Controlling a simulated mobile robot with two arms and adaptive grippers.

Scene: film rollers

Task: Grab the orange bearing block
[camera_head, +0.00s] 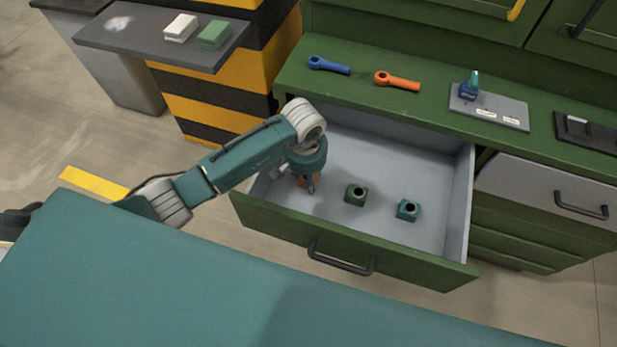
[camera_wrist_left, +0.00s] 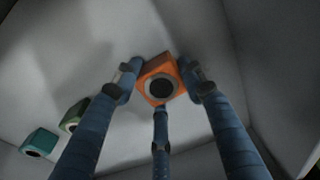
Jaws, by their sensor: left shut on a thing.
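The orange bearing block (camera_wrist_left: 153,70) is a small cube with a dark round hole, seen in the left wrist view between my left gripper's fingers (camera_wrist_left: 160,85). The gripper is shut on the block. I cannot tell whether the block is lifted off the drawer floor. My right gripper is not in view.
A green block (camera_head: 355,194) and a teal block (camera_head: 408,210) stand in the drawer to the right. The drawer front (camera_head: 345,245) and side walls surround them. On the green bench lie a blue tool (camera_head: 328,65), an orange tool (camera_head: 397,82) and a grey plate (camera_head: 490,112).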

